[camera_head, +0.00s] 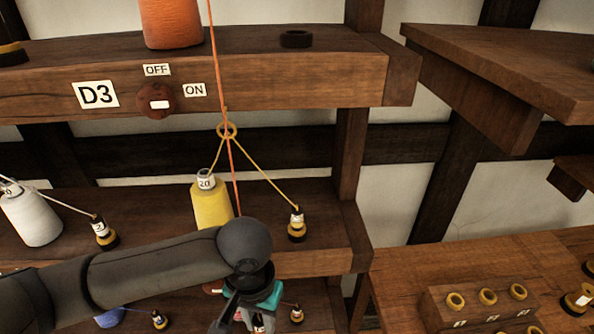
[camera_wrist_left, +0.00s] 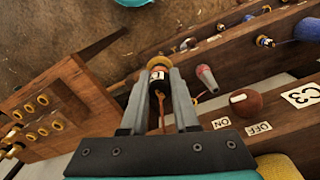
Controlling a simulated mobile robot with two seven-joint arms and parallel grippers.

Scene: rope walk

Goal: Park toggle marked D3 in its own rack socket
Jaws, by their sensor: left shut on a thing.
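My left gripper (camera_head: 258,318) is low in the head view, in front of the lower shelves. In the left wrist view its fingers (camera_wrist_left: 158,75) are closed on a dark toggle (camera_wrist_left: 157,84) with a gold end and a white tag I cannot read clearly. An orange-brown cord (camera_wrist_left: 162,112) runs from it between the fingers. The D3 label (camera_head: 95,94) is on the upper beam, beside a knob (camera_head: 157,102) with OFF and ON plates. An orange line (camera_head: 212,60) runs down behind my arm. A rack block (camera_head: 470,312) with gold-ringed sockets is at lower right. My right gripper is out of view.
A yellow spool (camera_head: 210,207) and its toggle (camera_head: 297,226) stand on the middle shelf, the cord passing a ring (camera_head: 227,130). A white spool (camera_head: 32,215) is at left. An orange spool (camera_head: 170,22) stands on top. Another toggle (camera_head: 578,300) is at the right edge.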

